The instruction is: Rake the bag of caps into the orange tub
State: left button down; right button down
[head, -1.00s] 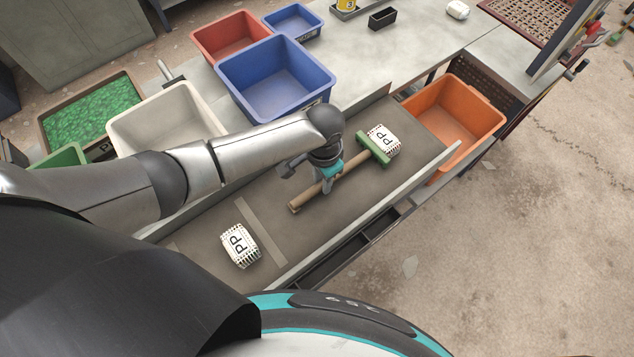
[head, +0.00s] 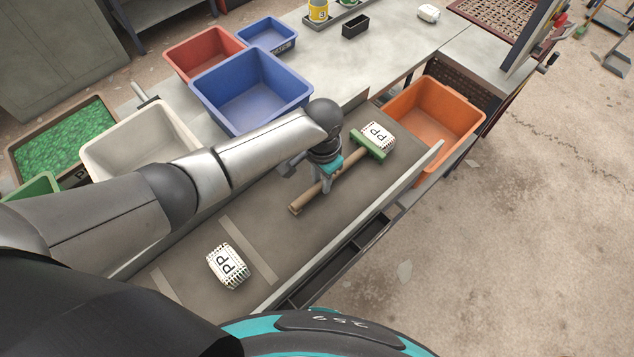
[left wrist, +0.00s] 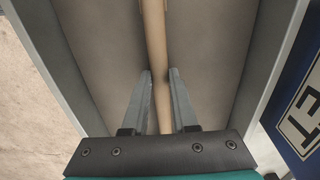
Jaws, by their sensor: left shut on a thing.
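A white mesh bag of caps (head: 378,135) marked PP lies on the grey belt or trough near its far right end, just short of the orange tub (head: 435,112). The green head of the rake (head: 368,146) is against the bag's near side. My left gripper (head: 326,187) is shut on the rake's wooden handle. In the left wrist view the handle (left wrist: 154,55) runs between my two fingers (left wrist: 160,95). A second PP bag (head: 228,266) lies at the near end of the trough. My right gripper is not in view.
A low grey wall (head: 400,180) runs along the trough's right side. Blue (head: 250,95), red (head: 203,52) and white (head: 140,140) bins stand along the left side.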

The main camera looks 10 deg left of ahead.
aim_at(346, 162)
pick_arm(q)
jog(key=shift+w+d+b, duration=0.7)
jog(key=shift+w+d, duration=0.05)
jog(key=shift+w, duration=0.15)
jog(key=shift+w+d+b, duration=0.7)
jog(key=shift+w, duration=0.2)
jog(key=shift+w+d+f+b, duration=0.1)
jog(key=shift+w+d+b, duration=0.95)
jog(key=shift+w+b, duration=0.45)
jog(key=shift+w+d+b, duration=0.75)
jog(key=shift+w+b, duration=0.1)
jog(key=shift+b, duration=0.7)
jog(key=shift+r, duration=0.2)
notch_tip(346, 162, up, 10)
jog(key=s+a+p, duration=0.2)
jog(key=p, duration=1.3)
jog(key=shift+s, duration=0.2)
jog(key=shift+f, duration=0.1)
